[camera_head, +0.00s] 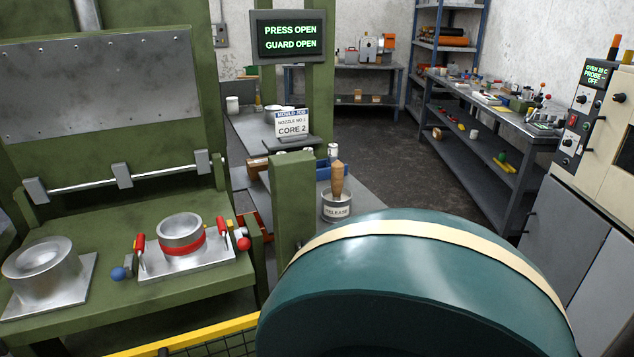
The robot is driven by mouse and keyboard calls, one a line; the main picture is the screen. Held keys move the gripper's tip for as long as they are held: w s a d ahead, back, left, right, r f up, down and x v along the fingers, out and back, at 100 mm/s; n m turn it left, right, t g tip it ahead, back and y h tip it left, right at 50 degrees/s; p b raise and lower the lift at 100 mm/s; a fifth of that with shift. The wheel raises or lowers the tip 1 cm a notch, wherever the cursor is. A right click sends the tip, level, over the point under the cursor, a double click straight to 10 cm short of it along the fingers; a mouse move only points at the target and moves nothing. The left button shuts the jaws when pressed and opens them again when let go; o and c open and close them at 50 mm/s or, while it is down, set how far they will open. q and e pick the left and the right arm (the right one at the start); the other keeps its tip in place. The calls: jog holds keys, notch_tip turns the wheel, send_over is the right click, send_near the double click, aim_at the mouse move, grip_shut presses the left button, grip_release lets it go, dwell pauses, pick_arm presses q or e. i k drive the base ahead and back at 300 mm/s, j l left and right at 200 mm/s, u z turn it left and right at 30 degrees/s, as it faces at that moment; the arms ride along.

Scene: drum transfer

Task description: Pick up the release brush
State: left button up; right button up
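The release brush (338,180) stands upright with its wooden handle up, in a metal pot (336,207) labelled RELEASE. Its bristles are hidden inside the pot. The pot stands on a grey bench, right of a green post and just beyond a large dark teal rounded body. Neither of my grippers is in view.
The large teal body (400,280) with a cream band fills the lower foreground; I cannot tell what it is. The green press (110,185) stands left, with metal mould parts on its bed. A yellow rail (195,337) runs below. A blue bin (323,170) sits behind the pot.

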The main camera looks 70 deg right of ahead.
aim_at(338, 166)
jog(key=k+l+u, duration=0.75)
jog(key=k+l, duration=0.15)
jog(key=k, duration=0.25)
jog(key=k+l+u, duration=0.1)
jog(key=k, duration=0.45)
